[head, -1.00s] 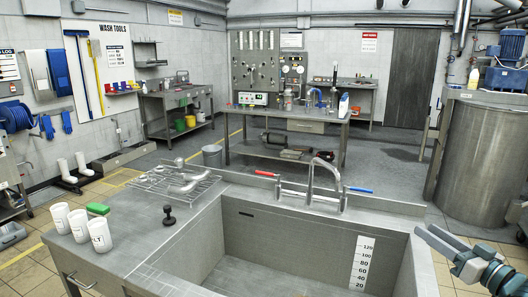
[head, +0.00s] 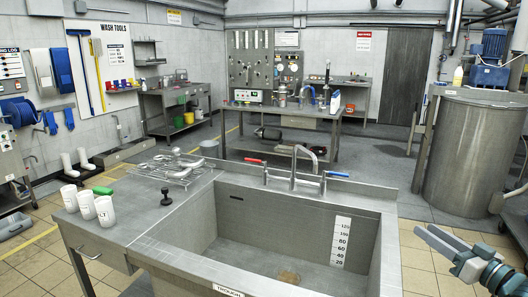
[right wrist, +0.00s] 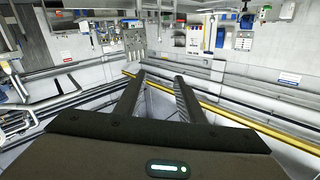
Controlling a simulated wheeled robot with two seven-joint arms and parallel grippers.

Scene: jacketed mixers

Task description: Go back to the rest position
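My right gripper (head: 424,231) is at the lower right of the head view, to the right of the steel trough (head: 225,235) and apart from it. Its two fingers are spread with nothing between them. In the right wrist view the fingers (right wrist: 160,80) stand apart and empty, with the room beyond looking tilted. My left gripper is not in view.
The trough carries a tap (head: 294,165) with red and blue levers. A large steel tank (head: 466,155) stands at right. Tiled floor shows between.

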